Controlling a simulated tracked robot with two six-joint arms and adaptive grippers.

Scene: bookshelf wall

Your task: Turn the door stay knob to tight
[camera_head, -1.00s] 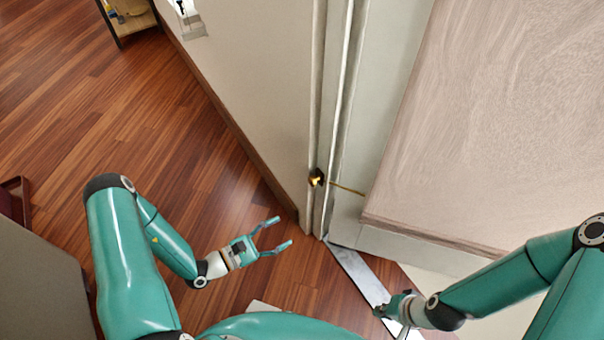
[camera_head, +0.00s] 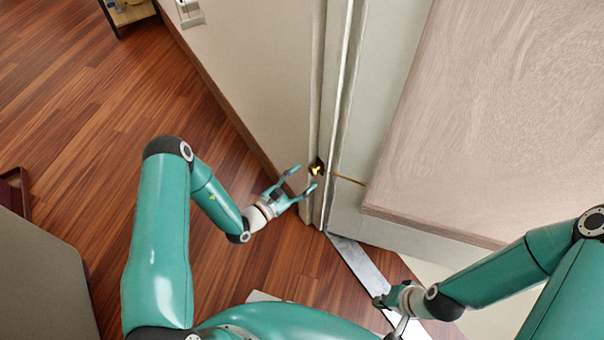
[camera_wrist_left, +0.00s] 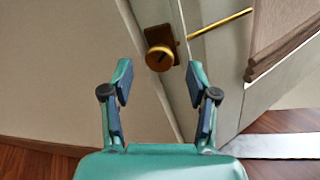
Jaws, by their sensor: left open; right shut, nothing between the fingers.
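The door stay knob (camera_head: 317,169) is a small brass-coloured knob on a dark mount at the edge of the pale door frame. In the left wrist view the knob (camera_wrist_left: 159,58) is round with a dark slot, and a thin brass rod (camera_wrist_left: 220,23) runs right from the mount. My left gripper (camera_head: 305,177) is open and empty, its fingertips just left of and below the knob in the head view. In the wrist view the knob is ahead of the open fingers (camera_wrist_left: 160,75), apparently not between them. My right gripper (camera_head: 382,301) is shut and empty, low at the right.
A pale wall or door panel (camera_head: 250,70) stands left of the frame. A large textured light panel (camera_head: 490,110) stands right, close to the rod. A grey threshold strip (camera_head: 355,262) lies on the floor. Wooden floor (camera_head: 90,120) is open at the left.

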